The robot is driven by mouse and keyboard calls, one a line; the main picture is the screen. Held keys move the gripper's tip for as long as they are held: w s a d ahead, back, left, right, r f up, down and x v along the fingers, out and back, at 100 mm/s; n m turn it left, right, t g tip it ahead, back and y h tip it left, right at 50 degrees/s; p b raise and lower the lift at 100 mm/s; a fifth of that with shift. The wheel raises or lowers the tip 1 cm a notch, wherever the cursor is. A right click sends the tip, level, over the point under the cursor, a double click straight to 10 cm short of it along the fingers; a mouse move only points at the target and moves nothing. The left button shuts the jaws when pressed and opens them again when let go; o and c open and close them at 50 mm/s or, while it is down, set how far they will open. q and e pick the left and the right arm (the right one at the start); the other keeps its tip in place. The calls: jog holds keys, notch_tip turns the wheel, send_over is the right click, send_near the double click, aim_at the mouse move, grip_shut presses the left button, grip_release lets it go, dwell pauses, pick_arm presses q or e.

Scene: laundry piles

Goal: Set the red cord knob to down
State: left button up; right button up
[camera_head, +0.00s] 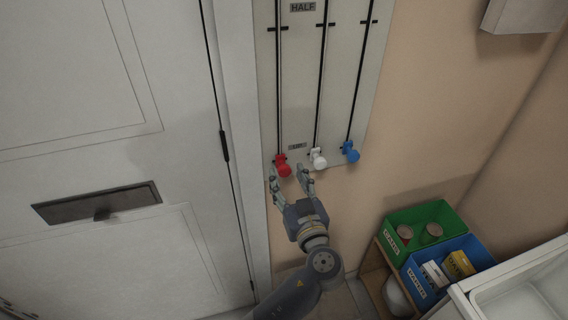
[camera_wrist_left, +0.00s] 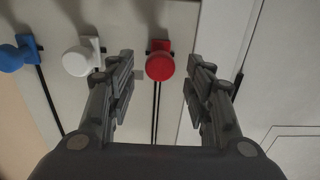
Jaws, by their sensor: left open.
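The red cord knob (camera_head: 284,170) is at the lower end of its black cord track on the pale wall panel (camera_head: 300,80). A white knob (camera_head: 318,161) and a blue knob (camera_head: 351,153) sit at the low ends of the tracks to its right. My left gripper (camera_head: 289,178) is open at the red knob. The white knob (camera_wrist_left: 78,61) is left of the left finger. My right gripper is not in view.
Green (camera_head: 444,211) and blue (camera_head: 479,250) bins sit on a wooden shelf at lower right, beside a white basin (camera_head: 520,290).

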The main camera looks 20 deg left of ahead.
aim_at(285, 172)
pick_arm(q)
jog(key=shift+p+x, duration=0.45)
jog(key=shift+x, duration=1.6)
grip_shut()
